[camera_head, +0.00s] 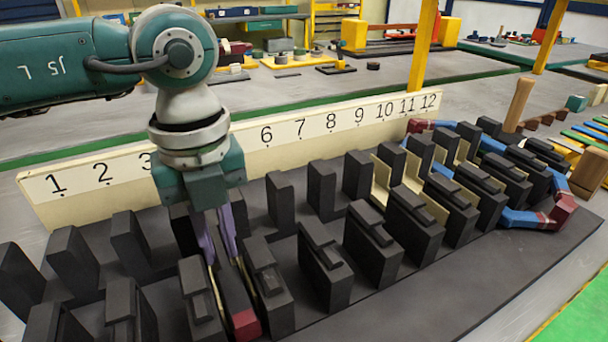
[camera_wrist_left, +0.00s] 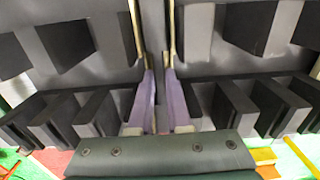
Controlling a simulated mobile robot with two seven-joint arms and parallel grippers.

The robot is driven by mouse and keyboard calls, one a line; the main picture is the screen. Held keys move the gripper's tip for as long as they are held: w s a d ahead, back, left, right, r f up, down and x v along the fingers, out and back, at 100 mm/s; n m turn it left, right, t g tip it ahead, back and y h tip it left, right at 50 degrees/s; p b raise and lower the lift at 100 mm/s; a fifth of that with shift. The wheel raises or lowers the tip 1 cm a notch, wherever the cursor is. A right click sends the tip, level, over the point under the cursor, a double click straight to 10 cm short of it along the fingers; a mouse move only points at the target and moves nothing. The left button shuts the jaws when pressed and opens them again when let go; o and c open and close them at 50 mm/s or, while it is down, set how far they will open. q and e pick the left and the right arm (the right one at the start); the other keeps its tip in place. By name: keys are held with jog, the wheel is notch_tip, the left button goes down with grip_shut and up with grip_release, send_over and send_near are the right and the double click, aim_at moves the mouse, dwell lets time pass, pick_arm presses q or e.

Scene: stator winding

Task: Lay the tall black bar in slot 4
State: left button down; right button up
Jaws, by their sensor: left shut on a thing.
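My left gripper (camera_head: 227,285) reaches down into the black slotted block (camera_head: 385,300), its purple fingers pointing down with pale tips. It is shut on a dark bar (camera_head: 232,288) with a red end (camera_head: 246,323). The bar lies in the gap between two neighbouring black teeth, below the hidden part of the number board (camera_head: 320,128) between 3 and 6. The number over this gap is hidden by my arm. In the left wrist view the dark bar (camera_wrist_left: 152,25) shows between the fingers. How deep it sits is unclear. My right gripper is not in view.
Black teeth (camera_head: 325,265) stand close on both sides of the fingers. Coils with red and blue ends (camera_head: 552,215) and pale liners fill slots at the right. A wooden-handled tool (camera_head: 519,103) and coloured strips (camera_head: 585,138) lie beyond.

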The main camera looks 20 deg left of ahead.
aim_at(219, 246)
pick_arm(q)
jog(key=shift+f, duration=0.35)
dwell(0.3)
jog(key=c, duration=0.8)
grip_release()
jog(key=shift+r, duration=0.2)
jog(key=shift+r+p, duration=0.55)
jog(key=shift+r, duration=0.1)
notch_tip(219, 246, up, 8)
jog(key=p, duration=0.7)
jog(key=shift+f, duration=0.2)
